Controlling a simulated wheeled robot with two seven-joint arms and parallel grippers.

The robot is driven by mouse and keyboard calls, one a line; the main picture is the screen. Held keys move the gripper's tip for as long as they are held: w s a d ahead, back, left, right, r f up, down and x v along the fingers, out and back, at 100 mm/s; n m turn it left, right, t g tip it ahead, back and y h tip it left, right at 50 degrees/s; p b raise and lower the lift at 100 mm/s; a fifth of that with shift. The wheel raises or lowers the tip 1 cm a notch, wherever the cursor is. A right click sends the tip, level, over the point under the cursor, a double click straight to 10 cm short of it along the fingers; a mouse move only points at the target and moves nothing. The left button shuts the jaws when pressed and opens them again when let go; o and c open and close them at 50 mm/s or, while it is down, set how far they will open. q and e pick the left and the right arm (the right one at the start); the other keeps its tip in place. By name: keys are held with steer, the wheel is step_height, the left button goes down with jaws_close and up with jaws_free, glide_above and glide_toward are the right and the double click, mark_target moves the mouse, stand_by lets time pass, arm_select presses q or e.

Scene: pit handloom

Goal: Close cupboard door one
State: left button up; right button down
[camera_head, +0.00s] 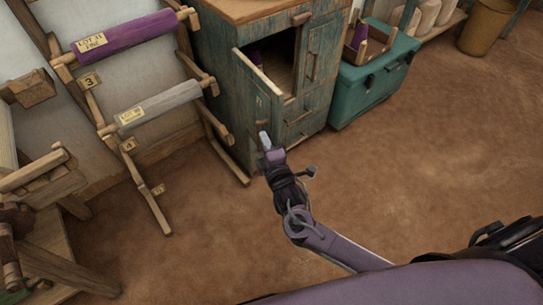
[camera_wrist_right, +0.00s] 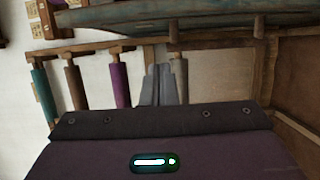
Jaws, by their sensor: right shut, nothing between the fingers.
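The worn blue-green cupboard (camera_head: 222,70) has a wooden top and stands at the upper middle of the head view. Its left door (camera_head: 262,104) hangs open toward me, showing a dark inside with a purple item. The other door (camera_head: 318,48) looks closed. No number is readable on either door. My right gripper (camera_head: 264,138) is shut and empty, at the lower part of the open door in the picture. Whether it touches cannot be told. In the wrist view its grey fingers (camera_wrist_right: 160,85) are together. My left gripper is not in view.
A wooden rack with purple (camera_head: 125,36) and grey (camera_head: 158,106) rolls stands left of the cupboard. A teal chest (camera_head: 370,82) stands to its right, a wooden bucket (camera_head: 486,26) farther right. A wooden frame (camera_head: 45,175) is at far left. The brown floor (camera_head: 430,160) is clear.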

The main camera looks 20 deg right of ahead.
mark_target(277, 133)
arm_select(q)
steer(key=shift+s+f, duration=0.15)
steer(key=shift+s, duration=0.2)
arm_select(e)
steer(key=d, duration=0.1)
steer(key=w+d, duration=0.2)
steer(key=d, duration=0.1)
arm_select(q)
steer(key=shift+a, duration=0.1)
arm_select(e)
steer(key=shift+s, duration=0.1)
